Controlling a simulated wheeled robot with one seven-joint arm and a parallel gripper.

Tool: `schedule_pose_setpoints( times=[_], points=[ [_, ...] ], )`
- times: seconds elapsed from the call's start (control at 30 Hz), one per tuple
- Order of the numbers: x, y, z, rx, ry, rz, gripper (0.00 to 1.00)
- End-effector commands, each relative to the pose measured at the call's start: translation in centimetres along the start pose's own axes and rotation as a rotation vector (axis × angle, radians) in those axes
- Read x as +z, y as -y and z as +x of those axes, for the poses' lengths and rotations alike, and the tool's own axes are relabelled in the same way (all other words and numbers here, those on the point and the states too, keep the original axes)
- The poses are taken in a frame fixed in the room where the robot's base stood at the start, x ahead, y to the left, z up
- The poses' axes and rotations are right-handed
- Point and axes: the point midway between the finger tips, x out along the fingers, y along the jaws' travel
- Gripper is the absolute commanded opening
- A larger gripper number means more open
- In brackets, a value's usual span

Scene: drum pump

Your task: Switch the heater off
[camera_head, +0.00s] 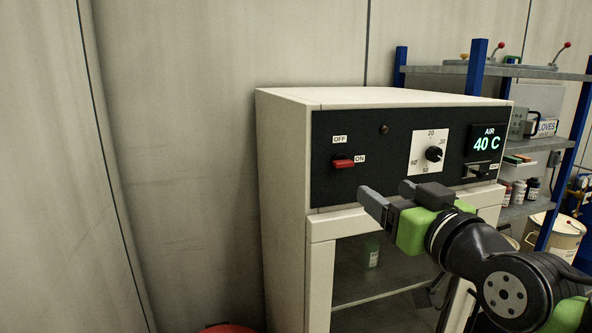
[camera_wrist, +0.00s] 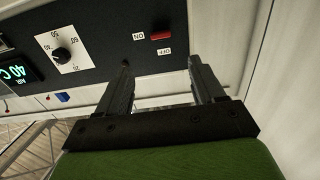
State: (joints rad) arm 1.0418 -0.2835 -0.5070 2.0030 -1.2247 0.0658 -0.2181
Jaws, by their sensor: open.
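The heater is a pale cabinet (camera_head: 284,160) with a dark control panel (camera_head: 320,190). Its red switch handle (camera_head: 343,162) lies sideways, pointing right at the ON label (camera_head: 360,158); the OFF label (camera_head: 339,139) is above it. The red handle (camera_wrist: 161,36) also shows in the wrist view, ahead of the gap between my fingers. My gripper (camera_head: 384,192) is open and empty, in front of the cabinet, below and right of the handle in the head view. The fingers (camera_wrist: 160,72) look apart from the handle. The display (camera_head: 487,143) reads AIR 40 C.
A numbered dial with a black knob (camera_head: 434,154), a small dark lamp (camera_head: 384,129) and another small switch (camera_head: 477,171) share the panel. A glass door (camera_head: 360,265) is below. Shelving (camera_head: 478,65) stands right; bare wall (camera_head: 180,150) is left.

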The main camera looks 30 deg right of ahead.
Motion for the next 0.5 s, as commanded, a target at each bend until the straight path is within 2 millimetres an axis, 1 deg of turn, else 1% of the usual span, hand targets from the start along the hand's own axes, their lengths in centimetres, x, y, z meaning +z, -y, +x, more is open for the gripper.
schedule_pose_setpoints(
  times=[0.03, 0.3, 0.4, 0.5],
  points=[
    [-0.2, 0.0, 1.3, -0.003, 0.003, 0.001, 0.68],
    [-0.2, 0.1, 8.2, -0.005, 0.004, 0.002, 0.68],
    [-0.2, 0.1, 10.5, -0.004, 0.003, 0.003, 0.68],
    [-0.2, 0.1, 12.2, -0.004, 0.003, 0.001, 0.68]
  ],
)
